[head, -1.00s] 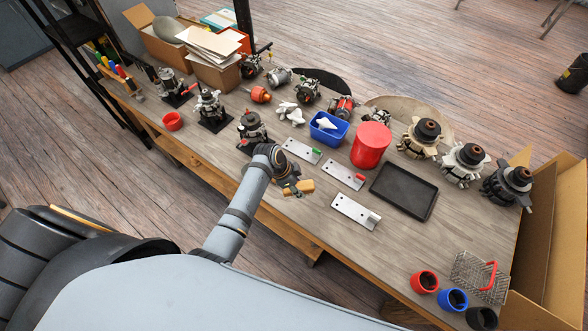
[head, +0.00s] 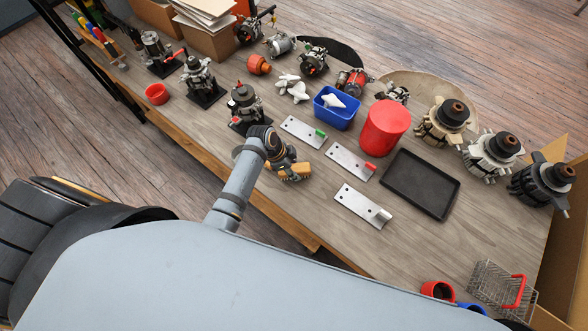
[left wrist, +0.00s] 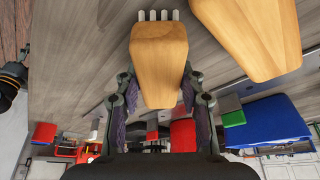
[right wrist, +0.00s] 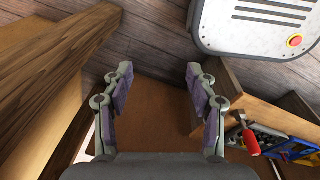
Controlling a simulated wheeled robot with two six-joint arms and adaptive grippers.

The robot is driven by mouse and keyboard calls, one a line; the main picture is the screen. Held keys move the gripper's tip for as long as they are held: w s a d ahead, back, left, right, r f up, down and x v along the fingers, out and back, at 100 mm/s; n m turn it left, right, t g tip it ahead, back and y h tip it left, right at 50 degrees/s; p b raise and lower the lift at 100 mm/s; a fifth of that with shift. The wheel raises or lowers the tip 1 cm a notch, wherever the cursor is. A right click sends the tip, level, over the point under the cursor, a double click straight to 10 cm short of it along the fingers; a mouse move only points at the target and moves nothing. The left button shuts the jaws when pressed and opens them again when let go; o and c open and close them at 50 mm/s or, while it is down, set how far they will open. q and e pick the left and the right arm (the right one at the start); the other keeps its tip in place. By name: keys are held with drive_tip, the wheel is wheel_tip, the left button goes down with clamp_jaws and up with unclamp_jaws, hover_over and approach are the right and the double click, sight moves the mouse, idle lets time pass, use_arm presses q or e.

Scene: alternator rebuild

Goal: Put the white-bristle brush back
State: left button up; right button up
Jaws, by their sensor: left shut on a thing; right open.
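My left gripper (left wrist: 158,100) is shut on the wooden handle of a brush (left wrist: 158,50) with pale bristles at its far end. A second wooden-handled brush (left wrist: 252,32) lies beside it on the right in the left wrist view; its bristles are out of frame. In the head view, my left gripper (head: 284,160) is low over the bench near its front edge, with tan wood (head: 296,172) showing at it. My arm partly hides this spot, and I cannot tell whether the held brush touches the bench. My right gripper (right wrist: 155,95) is open and empty.
Metal plates with green (head: 303,131), red (head: 351,162) and grey (head: 362,206) ends lie on the bench. A blue bin (head: 334,117), red canister (head: 384,130) and black tray (head: 420,183) stand beyond. An alternator on a stand (head: 244,108) is just left. Wooden boards (right wrist: 60,70) flank my right gripper.

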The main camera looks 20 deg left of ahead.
use_arm(q)
drive_tip(key=shift+r, duration=0.1)
drive_tip(key=shift+s, duration=0.3)
drive_tip(key=o, duration=1.1)
drive_tip(key=shift+r, duration=0.2)
drive_tip(key=v, duration=1.1)
drive_tip(key=shift+a+r+b, duration=0.25)
drive_tip(key=shift+r+b, duration=0.1)
drive_tip(key=shift+b, duration=0.05)
use_arm(e)
drive_tip(key=shift+s+d+f, duration=0.1)
drive_tip(key=shift+f, duration=0.15)
